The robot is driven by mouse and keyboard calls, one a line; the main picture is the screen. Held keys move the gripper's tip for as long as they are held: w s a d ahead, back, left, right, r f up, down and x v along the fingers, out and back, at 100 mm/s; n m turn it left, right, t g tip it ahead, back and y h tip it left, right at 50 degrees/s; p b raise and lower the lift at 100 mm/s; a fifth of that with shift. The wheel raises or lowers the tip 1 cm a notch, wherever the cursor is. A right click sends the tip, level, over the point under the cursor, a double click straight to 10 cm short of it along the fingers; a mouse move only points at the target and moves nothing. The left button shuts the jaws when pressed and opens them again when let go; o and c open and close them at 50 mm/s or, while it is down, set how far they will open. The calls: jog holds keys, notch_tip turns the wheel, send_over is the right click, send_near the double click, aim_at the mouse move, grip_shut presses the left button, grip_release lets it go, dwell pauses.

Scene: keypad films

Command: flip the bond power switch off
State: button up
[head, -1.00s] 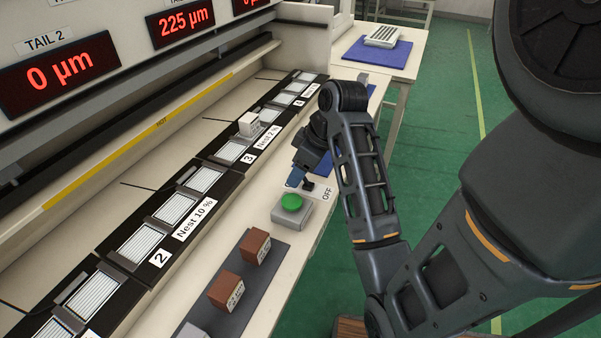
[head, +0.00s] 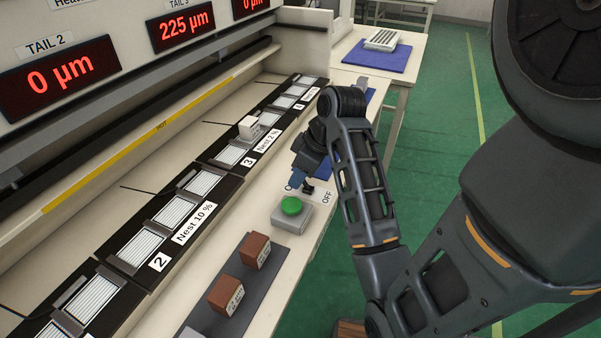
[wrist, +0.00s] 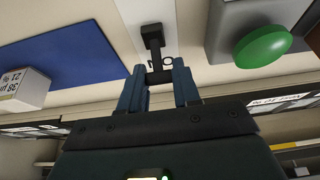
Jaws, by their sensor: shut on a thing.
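The bond power switch (head: 307,189) is a small black lever on the bench beside the green button. An OFF label (head: 327,197) lies to its right, and part of the ON label (head: 289,187) shows to its left. In the wrist view the switch's black block (wrist: 152,36) is ahead of my gripper, with a dark bar reaching back between the blue fingertips. My gripper (wrist: 160,80) is shut on that lever. In the head view my gripper (head: 304,180) is low over the switch, partly hidden by my arm. I cannot tell the lever's exact tilt.
The green button (head: 291,206) on its grey box sits close in front of the switch. Brown blocks (head: 255,251) stand on a dark mat (head: 262,282) nearer me. A blue mat (wrist: 75,65) with a pale block (wrist: 25,88) lies on the other side.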

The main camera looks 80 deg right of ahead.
jog(key=shift+s+t, duration=0.1)
jog(key=shift+t, duration=0.2)
jog(key=t, duration=0.1)
jog(key=s+t, duration=0.1)
jog(key=shift+a+r+t+h+b, duration=0.1)
jog(key=shift+a+t+h+b, duration=0.1)
jog(key=shift+t+h+b, duration=0.15)
jog(key=shift+s+a+t+h+b, duration=0.1)
jog(key=shift+s+t+h+b, duration=0.4)
jog(key=shift+t+b, duration=0.7)
jog(key=t+b, duration=0.1)
jog(key=b, duration=0.1)
jog(key=s+t+b, duration=0.1)
jog(key=b, duration=0.1)
jog(key=t+b, duration=0.2)
jog(key=shift+s+a+f+h, duration=0.15)
jog(key=shift+s+f+h, duration=0.2)
jog(key=shift+f, duration=0.05)
jog(key=t+b, duration=0.1)
jog(key=b, duration=0.2)
jog(key=shift+s+t+b, duration=0.25)
jog(key=shift+t+b, duration=0.1)
jog(key=shift+a+h, duration=0.1)
jog(key=shift+h, duration=0.2)
jog(key=shift+s+r+t+b, duration=0.1)
jog(key=shift+r+t+b, duration=0.1)
jog(key=shift+t+b, duration=0.25)
